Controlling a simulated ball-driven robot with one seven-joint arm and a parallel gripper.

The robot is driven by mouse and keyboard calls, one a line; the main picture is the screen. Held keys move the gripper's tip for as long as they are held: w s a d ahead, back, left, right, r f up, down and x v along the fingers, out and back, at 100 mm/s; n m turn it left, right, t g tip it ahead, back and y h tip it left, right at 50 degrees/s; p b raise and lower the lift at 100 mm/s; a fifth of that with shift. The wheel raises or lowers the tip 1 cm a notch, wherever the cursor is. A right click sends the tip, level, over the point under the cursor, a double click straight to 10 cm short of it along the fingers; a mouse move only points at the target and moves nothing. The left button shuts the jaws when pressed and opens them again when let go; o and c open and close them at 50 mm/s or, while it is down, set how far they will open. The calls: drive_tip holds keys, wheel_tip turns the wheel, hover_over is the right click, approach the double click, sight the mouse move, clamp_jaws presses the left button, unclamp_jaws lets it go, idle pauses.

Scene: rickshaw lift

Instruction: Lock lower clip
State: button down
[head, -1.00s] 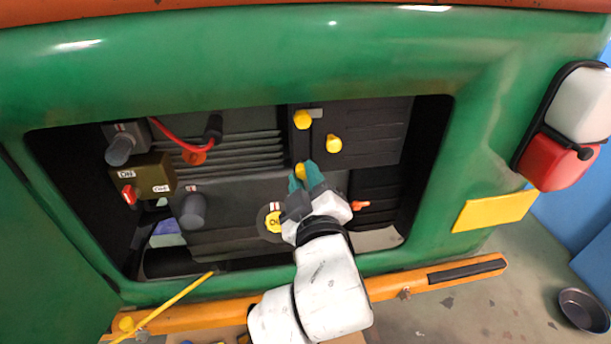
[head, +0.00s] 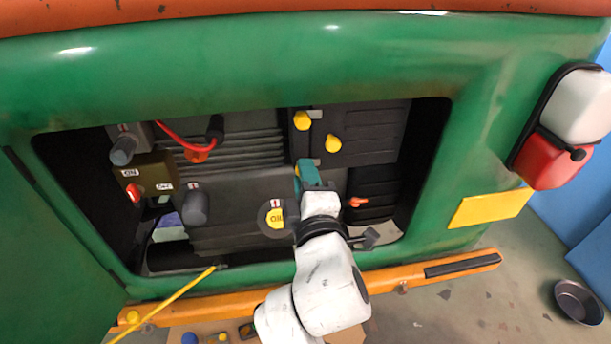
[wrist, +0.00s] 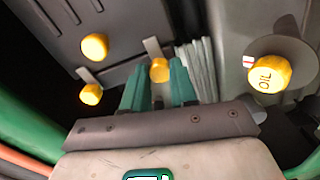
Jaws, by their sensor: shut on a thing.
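The lower clip is a yellow knob on a grey metal tab (wrist: 160,70), at the lower edge of the dark air box cover. My gripper (wrist: 158,82) has its teal fingers on either side of that knob and is shut on it. In the head view my gripper (head: 307,172) reaches up into the engine bay, and only a sliver of the lower clip's yellow (head: 297,170) shows beside the fingers. The upper clip (head: 302,120), another yellow knob with a grey tab, sits above it. It cannot be told whether the lower clip is latched.
A yellow knob (head: 333,143) is on the dark cover (head: 370,130). The yellow oil cap (head: 277,218) is left of my wrist, and an orange-red handle (head: 356,202) is to its right. The green body frame (head: 250,85) surrounds the opening. An orange bumper (head: 400,278) runs below.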

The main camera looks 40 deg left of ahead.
drive_tip(key=shift+f, duration=0.1)
idle(0.3)
drive_tip(key=c, duration=0.9)
unclamp_jaws()
drive_tip(key=b+v, duration=0.1)
drive_tip(key=v, duration=0.9)
drive_tip(key=shift+s+d+b, duration=0.25)
drive_tip(key=shift+d+b, duration=0.05)
drive_tip(key=shift+b, duration=0.05)
